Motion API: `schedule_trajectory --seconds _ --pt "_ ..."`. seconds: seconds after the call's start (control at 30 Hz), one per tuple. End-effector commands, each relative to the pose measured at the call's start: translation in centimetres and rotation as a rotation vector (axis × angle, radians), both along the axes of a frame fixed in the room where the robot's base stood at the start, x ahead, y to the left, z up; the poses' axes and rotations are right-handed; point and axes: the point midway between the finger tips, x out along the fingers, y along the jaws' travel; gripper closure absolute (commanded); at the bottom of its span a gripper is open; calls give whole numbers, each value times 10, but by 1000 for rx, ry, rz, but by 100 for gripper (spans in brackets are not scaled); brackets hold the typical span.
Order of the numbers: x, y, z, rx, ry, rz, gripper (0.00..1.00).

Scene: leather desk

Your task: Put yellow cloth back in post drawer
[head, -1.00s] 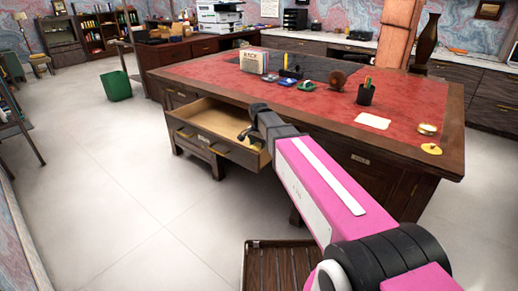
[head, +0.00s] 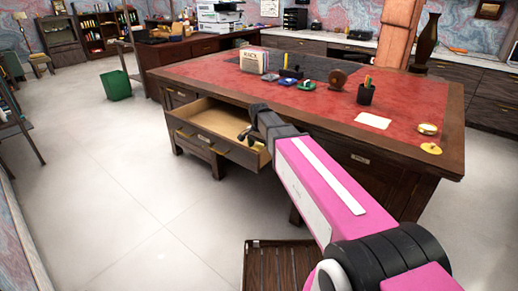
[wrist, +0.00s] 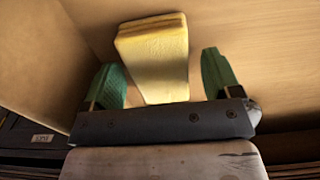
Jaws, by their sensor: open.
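The yellow cloth (wrist: 155,55), a folded block-like pad, shows in the wrist view against the pale wood inside the open drawer (wrist: 255,40). My gripper (wrist: 161,66) is open, its two green fingers on either side of the cloth with gaps visible at both. I cannot tell whether the cloth rests fully on the drawer floor. In the head view the pulled-out drawer (head: 196,114) is in the left part of the desk front.
The red-topped desk (head: 310,98) carries a card box (head: 254,60), a pen cup (head: 366,93), a white paper (head: 372,120) and a small yellow item (head: 431,148) near its right corner. A green bin (head: 116,85) stands on the floor at left. The floor before the drawer is clear.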

Motion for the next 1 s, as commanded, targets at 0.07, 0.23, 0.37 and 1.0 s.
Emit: schedule_trajectory --seconds 0.07,0.23,0.37,1.0 --pt "0 0 10 0 -1 0 17" --pt "0 0 38 0 -1 0 17" --pt "0 0 61 0 -1 0 17" --pt "0 0 114 0 0 0 17"
